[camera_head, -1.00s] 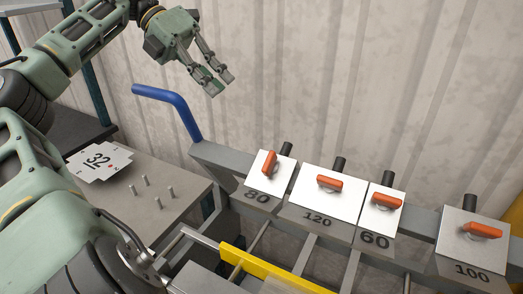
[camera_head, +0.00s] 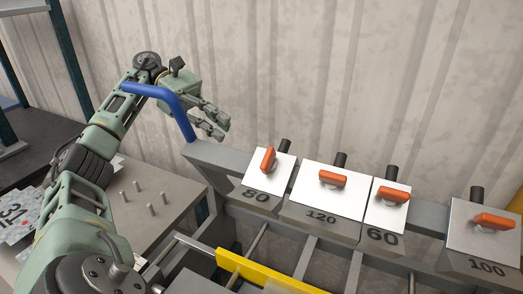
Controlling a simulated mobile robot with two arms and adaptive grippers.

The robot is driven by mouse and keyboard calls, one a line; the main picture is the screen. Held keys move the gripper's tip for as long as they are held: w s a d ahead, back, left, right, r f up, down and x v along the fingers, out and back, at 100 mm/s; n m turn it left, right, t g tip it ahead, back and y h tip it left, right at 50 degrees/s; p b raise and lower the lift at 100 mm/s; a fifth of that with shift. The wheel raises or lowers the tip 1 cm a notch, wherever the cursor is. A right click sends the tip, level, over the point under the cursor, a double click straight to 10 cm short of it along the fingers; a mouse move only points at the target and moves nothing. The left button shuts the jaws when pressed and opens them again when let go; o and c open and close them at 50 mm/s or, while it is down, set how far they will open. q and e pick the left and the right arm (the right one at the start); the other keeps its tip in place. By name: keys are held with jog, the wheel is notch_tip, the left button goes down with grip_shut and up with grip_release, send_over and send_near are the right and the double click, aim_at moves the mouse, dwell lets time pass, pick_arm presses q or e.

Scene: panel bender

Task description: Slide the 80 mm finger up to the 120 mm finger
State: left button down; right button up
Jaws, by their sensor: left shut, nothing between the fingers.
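The 80 mm finger (camera_head: 281,176) is a white plate with an orange lever, first from the left on the grey beam. The 120 mm finger (camera_head: 349,201) is the wider plate to its right. A narrow gap shows between these two. The 80's lever points up along the plate; the 120's lever lies crosswise. My left gripper (camera_head: 222,130) is shut and empty, above the beam's left end, left of the 80 mm finger and apart from it. The blue bent handle passes in front of my left arm. My right gripper is out of view.
The 60 mm finger (camera_head: 374,208) sits close to the right of the 120. The 100 mm finger (camera_head: 460,230) stands apart further right. A blue bent handle (camera_head: 160,94) rises at the beam's left end. A grey pegged plate (camera_head: 175,208) lies at lower left; a yellow bar (camera_head: 253,269) runs below.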

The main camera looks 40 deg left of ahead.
pick_arm(q)
jog(key=r+p+x, duration=0.2)
jog(key=x, duration=0.9)
jog(key=shift+w+d+f+p, duration=0.15)
jog(key=shift+d+p, duration=0.2)
jog(key=shift+d, duration=0.3)
jog(key=shift+w+d+b, duration=0.2)
jog(key=shift+d+b, duration=0.5)
jog(key=shift+b, duration=0.15)
